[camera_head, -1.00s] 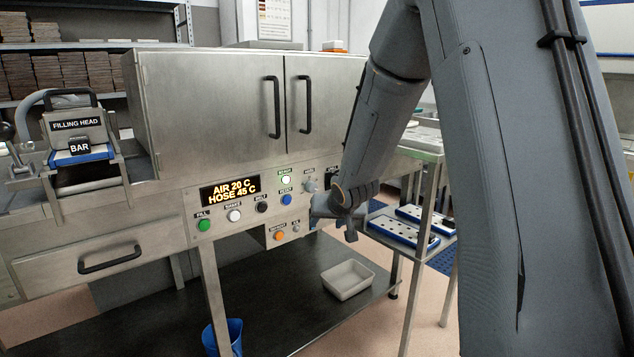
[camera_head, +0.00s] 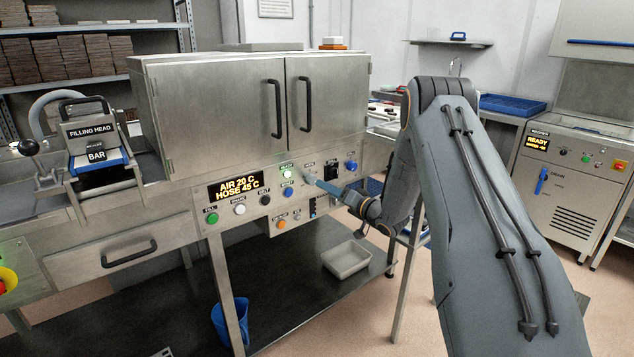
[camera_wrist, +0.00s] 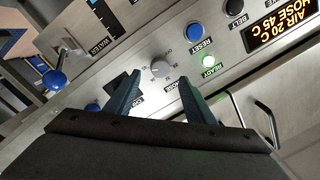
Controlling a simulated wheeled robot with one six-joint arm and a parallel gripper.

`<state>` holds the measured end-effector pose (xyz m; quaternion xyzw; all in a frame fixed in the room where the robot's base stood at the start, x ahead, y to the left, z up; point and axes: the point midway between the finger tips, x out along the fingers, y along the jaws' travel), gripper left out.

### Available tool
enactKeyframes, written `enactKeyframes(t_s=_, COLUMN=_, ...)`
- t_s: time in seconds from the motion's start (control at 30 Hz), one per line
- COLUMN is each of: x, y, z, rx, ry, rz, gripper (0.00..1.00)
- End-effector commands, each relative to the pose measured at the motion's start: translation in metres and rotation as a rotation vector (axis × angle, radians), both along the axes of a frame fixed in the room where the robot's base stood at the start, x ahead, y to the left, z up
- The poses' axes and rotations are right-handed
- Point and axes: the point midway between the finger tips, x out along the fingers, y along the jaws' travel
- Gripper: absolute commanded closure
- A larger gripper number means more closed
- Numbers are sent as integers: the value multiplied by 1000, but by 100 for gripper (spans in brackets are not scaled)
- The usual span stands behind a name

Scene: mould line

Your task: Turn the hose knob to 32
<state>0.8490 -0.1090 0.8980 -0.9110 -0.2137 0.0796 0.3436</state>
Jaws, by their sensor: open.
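The hose knob (camera_wrist: 160,68) is a round grey dial with a scale around it. In the wrist view it sits on the metal panel beyond my fingertips, roughly between them. My gripper (camera_wrist: 158,85) is open, one finger on each side of the knob's line, and appears not to touch it. In the head view my gripper (camera_head: 312,180) is at the panel and largely covers the knob. The display (camera_head: 235,187) reads AIR 20 C and HOSE 45 C. The knob's exact pointer setting is too small to read.
A blue RESET button (camera_wrist: 195,32) and a lit READY button (camera_wrist: 208,61) sit beside the knob. A black switch (camera_head: 330,170) and a blue-knobbed lever (camera_wrist: 54,80) are on the other side. Cabinet doors (camera_head: 297,100) with handles are above. A white tray (camera_head: 346,259) lies below.

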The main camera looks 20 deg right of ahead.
Motion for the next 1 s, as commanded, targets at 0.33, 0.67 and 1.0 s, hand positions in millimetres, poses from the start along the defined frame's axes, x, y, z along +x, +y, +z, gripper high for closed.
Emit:
enactKeyframes(t_s=0.33, x=46, y=24, z=0, rx=-3, ry=0, rz=0, gripper=51)
enactKeyframes(t_s=0.67, x=59, y=29, z=0, rx=-1, ry=1, rz=-3, gripper=51)
enactKeyframes(t_s=1.0, x=58, y=29, z=0, rx=-3, ry=1, rz=-2, gripper=86)
